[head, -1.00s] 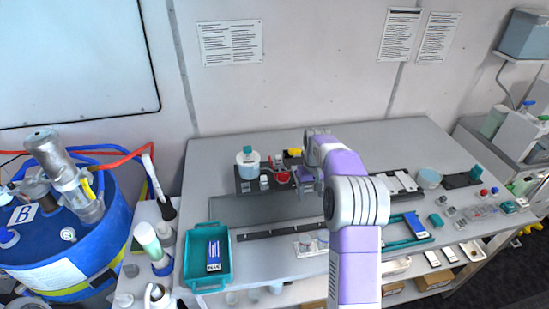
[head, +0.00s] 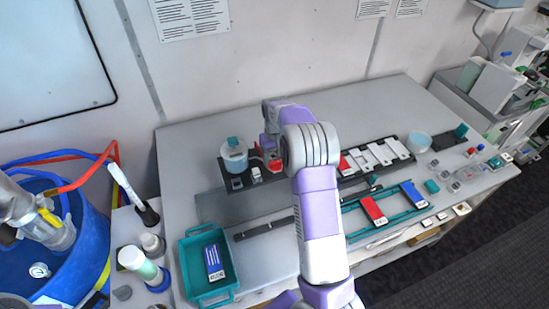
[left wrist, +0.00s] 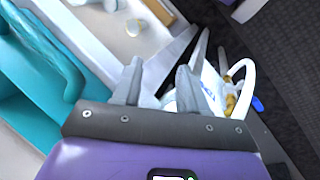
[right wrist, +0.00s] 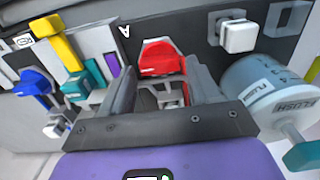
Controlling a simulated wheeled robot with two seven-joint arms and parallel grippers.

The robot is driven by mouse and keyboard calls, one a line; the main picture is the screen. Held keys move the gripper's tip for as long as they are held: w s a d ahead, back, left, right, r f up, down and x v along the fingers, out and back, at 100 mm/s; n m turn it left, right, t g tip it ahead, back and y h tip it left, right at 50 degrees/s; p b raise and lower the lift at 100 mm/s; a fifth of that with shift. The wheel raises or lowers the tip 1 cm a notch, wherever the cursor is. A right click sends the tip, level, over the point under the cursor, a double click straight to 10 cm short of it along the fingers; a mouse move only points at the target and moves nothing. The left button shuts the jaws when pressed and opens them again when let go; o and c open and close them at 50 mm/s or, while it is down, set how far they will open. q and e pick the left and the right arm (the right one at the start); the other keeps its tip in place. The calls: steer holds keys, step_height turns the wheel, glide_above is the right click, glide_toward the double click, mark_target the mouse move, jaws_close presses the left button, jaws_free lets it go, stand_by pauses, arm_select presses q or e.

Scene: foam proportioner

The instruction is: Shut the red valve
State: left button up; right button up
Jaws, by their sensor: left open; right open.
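The red valve (right wrist: 161,58) has a red handle on a grey body, on the dark panel marked A. In the right wrist view it lies between and just beyond the fingertips of my right gripper (right wrist: 160,82), which is open; I cannot tell whether they touch it. In the head view my right gripper (head: 270,148) is over the panel and largely covers the valve, with a little red (head: 275,165) showing. My left gripper (left wrist: 157,78) is open and holds nothing, away from the valve, near a teal bin (left wrist: 45,60) and a white bottle (left wrist: 205,90).
Beside the valve are a white cylinder marked FLUSH (right wrist: 265,88), a white knob (right wrist: 238,36), a blue valve (right wrist: 35,82) and a yellow handle (right wrist: 58,40). A teal tray (head: 190,265) and a teal rack (head: 350,237) stand on the bench. A blue drum (head: 60,260) is at left.

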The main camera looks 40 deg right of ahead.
steer(key=shift+s+f, duration=0.15)
steer(key=shift+f, duration=0.55)
steer(key=c, duration=0.8)
steer(key=shift+o, duration=0.2)
